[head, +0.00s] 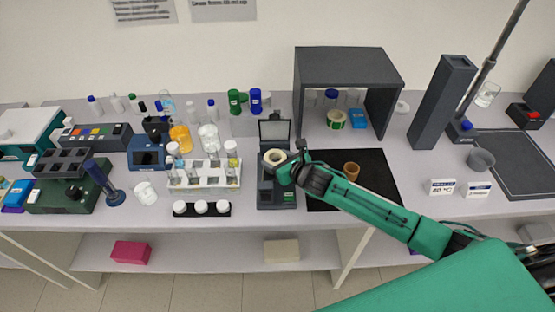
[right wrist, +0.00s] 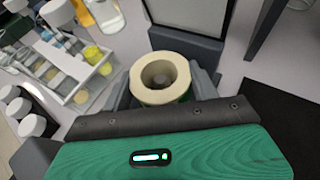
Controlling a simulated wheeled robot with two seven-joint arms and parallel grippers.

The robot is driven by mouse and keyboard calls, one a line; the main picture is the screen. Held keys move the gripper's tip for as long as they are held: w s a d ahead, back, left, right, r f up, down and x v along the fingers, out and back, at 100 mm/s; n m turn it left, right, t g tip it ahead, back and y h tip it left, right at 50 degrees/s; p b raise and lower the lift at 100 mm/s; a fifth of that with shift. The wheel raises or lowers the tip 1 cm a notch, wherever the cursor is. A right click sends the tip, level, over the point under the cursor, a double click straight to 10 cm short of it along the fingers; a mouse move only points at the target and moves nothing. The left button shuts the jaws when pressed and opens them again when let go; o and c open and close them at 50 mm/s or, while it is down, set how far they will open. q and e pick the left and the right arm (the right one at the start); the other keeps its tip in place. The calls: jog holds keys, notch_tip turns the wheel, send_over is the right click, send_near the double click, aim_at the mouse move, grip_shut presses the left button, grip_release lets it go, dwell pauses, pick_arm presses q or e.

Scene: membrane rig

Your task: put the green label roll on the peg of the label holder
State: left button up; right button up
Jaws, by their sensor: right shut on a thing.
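The green label roll (right wrist: 161,79) shows a cream top face and a strip of green on its side in the right wrist view. My right gripper (right wrist: 163,92) is shut on it, with a finger on each side. In the head view the roll (head: 274,156) is over the dark label holder (head: 277,195), in front of its raised panel. A grey round end, seemingly the peg (right wrist: 160,79), shows through the roll's hole. I cannot tell whether the roll is around the peg or just above it. My left gripper is not in view.
A black mat (head: 385,187) with a brown ring (head: 351,171) lies right of the holder. Behind it, a grey shelf box (head: 348,60) shelters another green-sided roll (head: 335,119). A white tube rack (head: 205,178) stands close on the left.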

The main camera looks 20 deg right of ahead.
jog(key=shift+f, duration=0.3)
jog(key=o, duration=1)
jog(key=shift+s, duration=0.1)
jog(key=b+v, duration=0.3)
jog(key=v, duration=1)
jog(key=shift+s+r, duration=0.2)
jog(key=shift+s, duration=0.1)
jog(key=shift+d, duration=0.1)
